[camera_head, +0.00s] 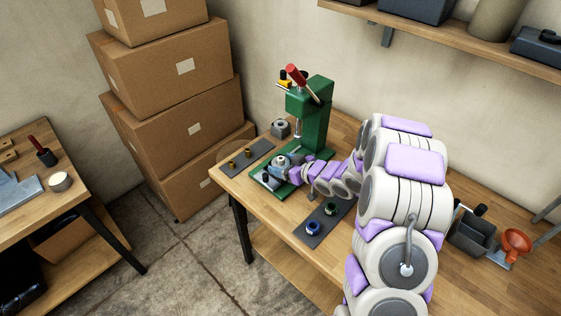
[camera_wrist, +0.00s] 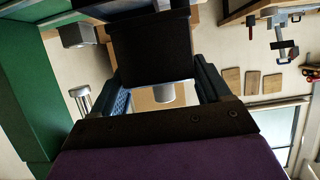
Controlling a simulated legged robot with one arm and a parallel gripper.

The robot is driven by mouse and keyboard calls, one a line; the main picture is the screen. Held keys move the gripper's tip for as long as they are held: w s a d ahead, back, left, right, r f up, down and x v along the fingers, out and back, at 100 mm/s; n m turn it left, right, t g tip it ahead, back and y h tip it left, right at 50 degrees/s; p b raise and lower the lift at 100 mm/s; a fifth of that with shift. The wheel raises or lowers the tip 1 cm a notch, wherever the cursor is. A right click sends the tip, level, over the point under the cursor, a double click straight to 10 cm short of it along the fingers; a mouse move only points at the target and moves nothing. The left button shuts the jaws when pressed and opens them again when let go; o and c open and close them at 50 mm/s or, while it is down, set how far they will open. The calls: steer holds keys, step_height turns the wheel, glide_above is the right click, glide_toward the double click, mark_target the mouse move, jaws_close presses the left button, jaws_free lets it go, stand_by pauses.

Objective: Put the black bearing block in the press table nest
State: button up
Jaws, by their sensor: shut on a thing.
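The black bearing block (camera_wrist: 150,50) fills the upper middle of the wrist view, between the blue-padded fingers of my gripper (camera_wrist: 163,95). My gripper is shut on it. In the head view my gripper (camera_head: 287,169) is at the green press (camera_head: 314,112), low over its base and below the ram. The green press also shows at the left of the wrist view (camera_wrist: 30,110). The press table nest is largely hidden by my gripper and the parts around it. I cannot tell whether the block touches the nest or is seated in it.
A grey block (camera_head: 280,127) stands behind the press base. A dark mat (camera_head: 246,155) with brass pieces lies left; another mat (camera_head: 319,230) holds a blue and a green ring. Stacked boxes (camera_head: 180,100) are behind left.

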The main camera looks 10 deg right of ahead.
steer(key=w, duration=0.5)
steer(key=shift+w+d+f, duration=0.2)
steer(key=shift+w+d, duration=0.05)
steer(key=shift+w, duration=0.05)
step_height(320, 180, down, 4)
steer(key=shift+r+b, duration=0.2)
steer(key=shift+b, duration=0.5)
steer(key=shift+r, duration=0.1)
steer(key=o, duration=1.8)
